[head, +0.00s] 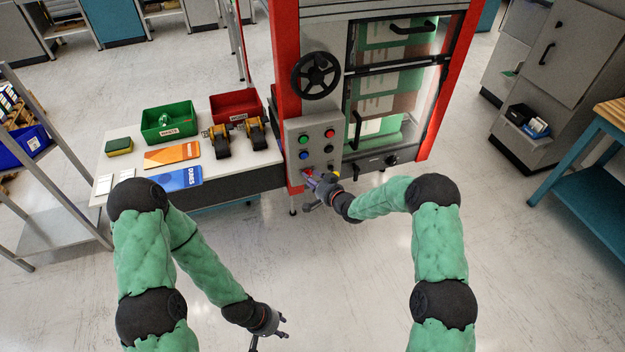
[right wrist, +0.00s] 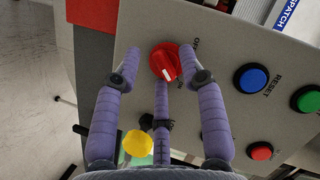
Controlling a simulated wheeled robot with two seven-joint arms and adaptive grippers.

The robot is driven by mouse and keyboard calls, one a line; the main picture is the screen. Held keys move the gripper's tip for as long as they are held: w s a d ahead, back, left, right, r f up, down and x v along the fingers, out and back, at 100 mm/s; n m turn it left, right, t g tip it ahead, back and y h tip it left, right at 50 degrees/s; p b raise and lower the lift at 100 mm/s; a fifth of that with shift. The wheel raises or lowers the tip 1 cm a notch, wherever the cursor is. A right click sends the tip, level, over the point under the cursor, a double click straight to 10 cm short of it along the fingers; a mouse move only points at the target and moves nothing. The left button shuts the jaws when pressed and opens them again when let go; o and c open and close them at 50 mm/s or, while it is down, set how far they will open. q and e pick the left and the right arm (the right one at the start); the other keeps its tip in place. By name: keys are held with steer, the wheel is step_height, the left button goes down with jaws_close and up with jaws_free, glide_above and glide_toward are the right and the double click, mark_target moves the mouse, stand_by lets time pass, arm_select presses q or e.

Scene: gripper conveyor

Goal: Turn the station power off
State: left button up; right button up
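The red rotary switch (right wrist: 164,61) sits on the grey control panel (right wrist: 222,52). Its white mark is on the lower-right side, near the letters ON; the OFF lettering above is partly covered by a finger. My right gripper (right wrist: 162,68) is open in front of the switch, with its fingers spread around it; I cannot tell whether any finger touches it. In the head view my right gripper (head: 315,190) is at the panel's lower edge and partly hides the switch. My left gripper (head: 271,333) is open and empty, low over the floor.
Beside the switch are a blue RESET button (right wrist: 251,78), a green button (right wrist: 306,99), a red button (right wrist: 261,151) and a yellow knob (right wrist: 138,143). A table (head: 100,165) with green and red bins stands left of the red-framed machine (head: 285,60). The floor in front is clear.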

jaws_close()
steer(key=shift+s+a+r+n+t+h+b, duration=0.15)
steer(key=shift+n+t+h+b, duration=0.25)
steer(key=shift+n+h, duration=1.25)
steer(key=shift+a+n+t+h+b, duration=0.2)
steer(key=shift+n+t+h, duration=0.5)
steer(key=shift+n, duration=1.8)
steer(key=shift+s+a+r+n+t+h+b, duration=0.15)
steer(key=shift+n+h+b, duration=0.25)
steer(key=shift+n+h, duration=1.35)
steer(key=shift+w+n, duration=0.1)
steer(key=shift+n, duration=0.3)
